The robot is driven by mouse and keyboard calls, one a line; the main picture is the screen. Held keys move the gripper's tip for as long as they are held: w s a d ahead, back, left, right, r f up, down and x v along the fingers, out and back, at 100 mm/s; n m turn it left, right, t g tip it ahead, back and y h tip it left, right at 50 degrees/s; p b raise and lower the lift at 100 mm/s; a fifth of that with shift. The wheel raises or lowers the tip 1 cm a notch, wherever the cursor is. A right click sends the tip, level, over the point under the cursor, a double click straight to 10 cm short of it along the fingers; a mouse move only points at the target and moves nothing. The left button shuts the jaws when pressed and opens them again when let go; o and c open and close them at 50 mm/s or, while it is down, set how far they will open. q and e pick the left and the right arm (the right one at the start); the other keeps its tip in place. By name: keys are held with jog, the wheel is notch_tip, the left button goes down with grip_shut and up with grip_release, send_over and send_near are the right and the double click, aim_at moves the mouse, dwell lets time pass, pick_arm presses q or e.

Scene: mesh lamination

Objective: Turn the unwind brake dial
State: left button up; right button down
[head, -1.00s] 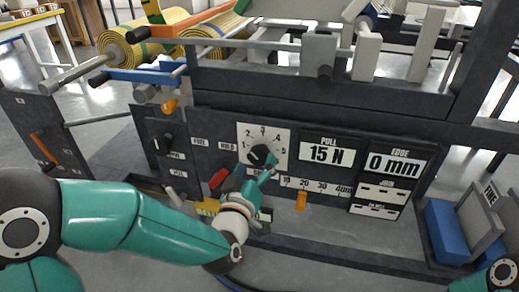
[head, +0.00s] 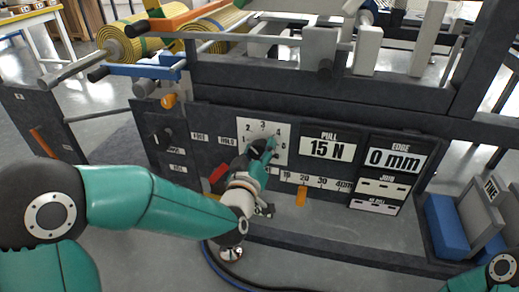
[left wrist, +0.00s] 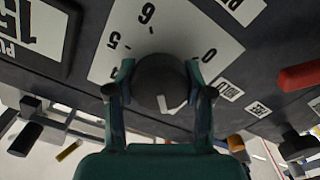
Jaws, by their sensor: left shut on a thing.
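The brake dial is a dark round knob (left wrist: 158,80) with a white mark on it, on a white numbered plate (head: 280,128). In the left wrist view it sits between the two fingers of my left gripper (left wrist: 160,92), which press on its opposite sides. The figures 5, 6 and 0 show around it. In the head view the left gripper (head: 263,150) reaches the plate from below and hides most of the knob. My right gripper is not in view; only part of that arm shows at the lower right.
A "PULL 15 N" display (head: 326,148) and an "EDGE 0 mm" display (head: 395,159) are to the right. A red lever (head: 218,173) is close by my left gripper. An orange slider (head: 301,197) sits on the scale below. Yellow rolls (head: 140,38) lie at upper left.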

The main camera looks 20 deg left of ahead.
pick_arm(q)
jog(key=shift+m, duration=0.3)
jog(key=shift+c, duration=0.3)
jog(key=shift+m+b, duration=0.45)
jog(key=shift+m, duration=0.45)
jog(key=m, duration=0.2)
jog(key=shift+m, duration=0.3)
jog(key=m, duration=0.3)
jog(key=shift+m, duration=2)
jog(key=shift+d, duration=0.1)
jog(key=o, duration=1.2)
jog(key=shift+s, duration=0.15)
